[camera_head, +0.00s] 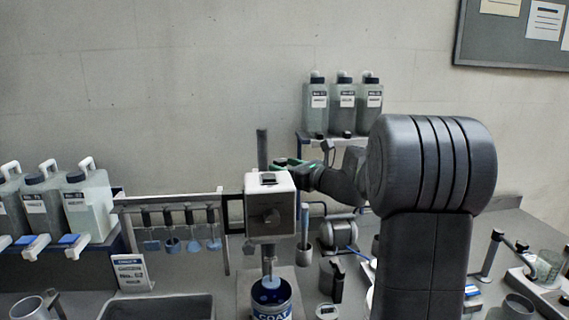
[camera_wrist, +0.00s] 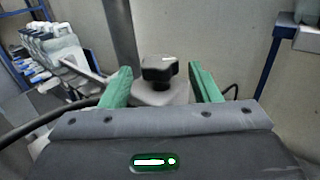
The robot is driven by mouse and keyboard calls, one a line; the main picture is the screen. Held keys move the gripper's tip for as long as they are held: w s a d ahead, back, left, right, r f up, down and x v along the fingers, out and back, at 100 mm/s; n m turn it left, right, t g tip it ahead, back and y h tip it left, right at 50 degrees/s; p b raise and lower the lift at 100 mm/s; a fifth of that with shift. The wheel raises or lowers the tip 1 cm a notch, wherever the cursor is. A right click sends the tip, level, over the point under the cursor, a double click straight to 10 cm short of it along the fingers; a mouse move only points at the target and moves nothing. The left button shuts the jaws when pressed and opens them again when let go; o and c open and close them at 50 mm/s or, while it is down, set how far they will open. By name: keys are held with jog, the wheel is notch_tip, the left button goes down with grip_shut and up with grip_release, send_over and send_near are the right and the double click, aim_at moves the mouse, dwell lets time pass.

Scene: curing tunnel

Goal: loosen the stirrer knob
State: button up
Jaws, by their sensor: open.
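The stirrer has a pale boxy head (camera_head: 270,212) on a dark upright post (camera_head: 262,150), with its shaft reaching down into a blue can (camera_head: 272,302). My gripper (camera_head: 290,163) is behind and to the right of the head, at about its top. In the wrist view, a black faceted knob (camera_wrist: 158,70) sits on a pale mount beside the post (camera_wrist: 120,35). The green fingers of my gripper (camera_wrist: 159,73) are open, one on each side of the knob, with gaps on both sides. In the head view the knob between my fingers cannot be made out.
A rail with several hanging blue-ended tools (camera_head: 180,225) stands left of the stirrer. Large jugs (camera_head: 88,205) are on the left shelf, and bottles (camera_head: 343,105) stand on a raised shelf behind. A grey tray (camera_head: 160,308) lies at the front left.

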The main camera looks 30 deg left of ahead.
jog(key=shift+w+a, duration=0.1)
jog(key=shift+a, duration=0.35)
jog(key=shift+c, duration=0.3)
jog(key=c, duration=0.9)
